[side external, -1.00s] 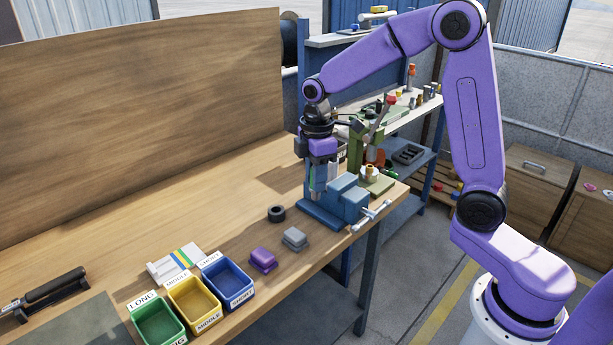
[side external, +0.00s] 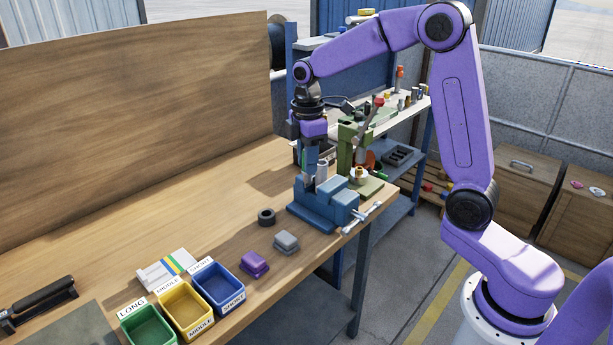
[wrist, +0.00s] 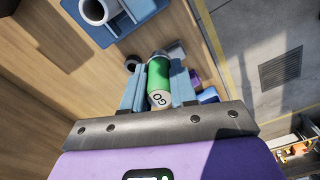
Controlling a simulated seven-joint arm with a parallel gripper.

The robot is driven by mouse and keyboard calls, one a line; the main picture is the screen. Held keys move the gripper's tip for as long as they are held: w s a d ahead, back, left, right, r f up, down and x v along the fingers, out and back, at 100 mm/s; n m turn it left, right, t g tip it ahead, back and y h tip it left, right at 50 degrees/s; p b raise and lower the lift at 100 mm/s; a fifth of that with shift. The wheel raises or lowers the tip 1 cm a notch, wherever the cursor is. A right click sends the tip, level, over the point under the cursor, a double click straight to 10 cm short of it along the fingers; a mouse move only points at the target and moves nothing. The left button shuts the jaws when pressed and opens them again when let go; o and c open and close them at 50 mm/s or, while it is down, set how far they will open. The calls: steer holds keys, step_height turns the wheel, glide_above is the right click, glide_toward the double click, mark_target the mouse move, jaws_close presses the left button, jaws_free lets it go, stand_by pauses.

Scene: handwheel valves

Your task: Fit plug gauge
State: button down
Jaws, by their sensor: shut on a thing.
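My gripper (side external: 311,178) is shut on the plug gauge and hangs by the blue vise (side external: 325,207) at the bench's right end. In the wrist view the plug gauge (wrist: 160,82) is a green cylinder marked GO with a silver end pointing away. It lies between my two blue fingers (wrist: 158,88). The vise (wrist: 143,8) shows at the top left there, holding a light grey hollow cylinder (wrist: 97,11) with a dark bore. The gauge's silver end appears apart from that bore, off to its side. In the side view my fingers mostly hide the gauge.
A black ring (side external: 266,216), grey block (side external: 286,241) and purple block (side external: 254,264) lie before the vise. Blue (side external: 246,300), yellow (side external: 205,322) and green (side external: 172,338) labelled trays stand at the front. A green lever press (side external: 350,150) stands close behind the vise.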

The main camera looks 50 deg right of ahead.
steer(key=w+d+r, duration=0.3)
steer(key=d+r, duration=0.4)
steer(key=d, duration=0.2)
steer(key=shift+w, duration=0.1)
steer(key=shift+f, duration=2.9)
steer(key=shift+f, duration=1.7)
steer(key=c, duration=0.8)
jaws_free()
step_height(320, 180, up, 17)
steer(key=shift+r, duration=0.2)
